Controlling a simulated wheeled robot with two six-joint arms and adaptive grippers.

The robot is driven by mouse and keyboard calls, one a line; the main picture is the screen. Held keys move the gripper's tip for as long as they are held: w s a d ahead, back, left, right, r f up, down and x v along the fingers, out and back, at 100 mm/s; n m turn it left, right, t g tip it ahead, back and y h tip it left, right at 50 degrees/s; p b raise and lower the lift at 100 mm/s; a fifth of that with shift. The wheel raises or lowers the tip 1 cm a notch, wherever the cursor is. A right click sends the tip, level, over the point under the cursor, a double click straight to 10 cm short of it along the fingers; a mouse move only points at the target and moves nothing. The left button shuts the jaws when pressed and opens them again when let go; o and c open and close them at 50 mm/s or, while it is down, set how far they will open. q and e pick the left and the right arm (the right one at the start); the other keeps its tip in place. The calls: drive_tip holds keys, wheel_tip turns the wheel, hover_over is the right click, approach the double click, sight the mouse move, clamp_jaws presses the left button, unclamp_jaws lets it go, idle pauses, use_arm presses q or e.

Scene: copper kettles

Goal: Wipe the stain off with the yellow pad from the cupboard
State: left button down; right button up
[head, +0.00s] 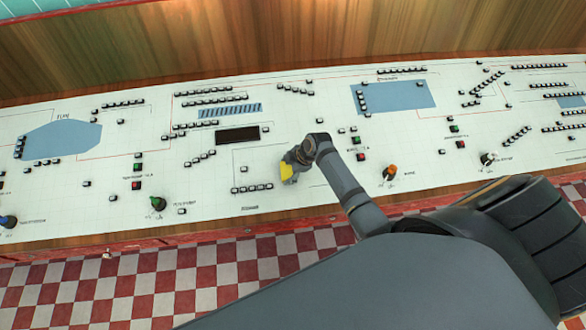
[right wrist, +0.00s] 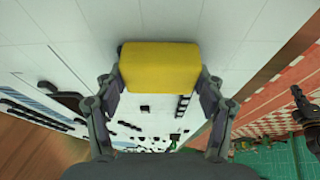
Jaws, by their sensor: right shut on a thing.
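The yellow pad (right wrist: 159,66) is held between the two fingers of my right gripper (right wrist: 160,88) in the right wrist view. In the head view the pad (head: 287,171) shows as a small yellow patch at the end of my right gripper (head: 292,163), over the white panel near its front. Whether the pad touches the panel cannot be told. No stain can be made out; the pad, gripper and arm cover part of the panel. No cupboard can be made out for certain.
The white control panel (head: 240,168) carries several small buttons, a dark display (head: 237,135) and blue areas. A green knob (head: 157,203) and an orange knob (head: 389,172) stand up near the front edge. A wooden wall (head: 250,40) rises behind. The checkered floor (head: 200,280) lies in front.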

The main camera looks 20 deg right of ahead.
sight(273, 174)
drive_tip(key=shift+w+a, duration=0.3)
drive_tip(key=shift+a, duration=0.7)
drive_tip(key=shift+w+a, duration=0.3)
drive_tip(key=shift+a, duration=0.65)
drive_tip(key=shift+d+r, duration=0.1)
drive_tip(key=r+p, duration=0.3)
drive_tip(key=p, duration=0.1)
drive_tip(key=shift+s+r, duration=0.25)
drive_tip(key=shift+s, duration=0.05)
drive_tip(key=shift+s+a+r, duration=0.1)
drive_tip(key=shift+s+r, duration=0.05)
drive_tip(key=shift+r, duration=0.45)
drive_tip(key=shift+s+a+r, duration=0.1)
drive_tip(key=shift+s+r, duration=0.05)
drive_tip(key=shift+r, duration=0.4)
drive_tip(key=shift+s+a+r, duration=0.1)
drive_tip(key=shift+s+r, duration=0.05)
drive_tip(key=shift+r, duration=0.6)
drive_tip(key=shift+s+r, duration=0.15)
drive_tip(key=shift+r, duration=0.6)
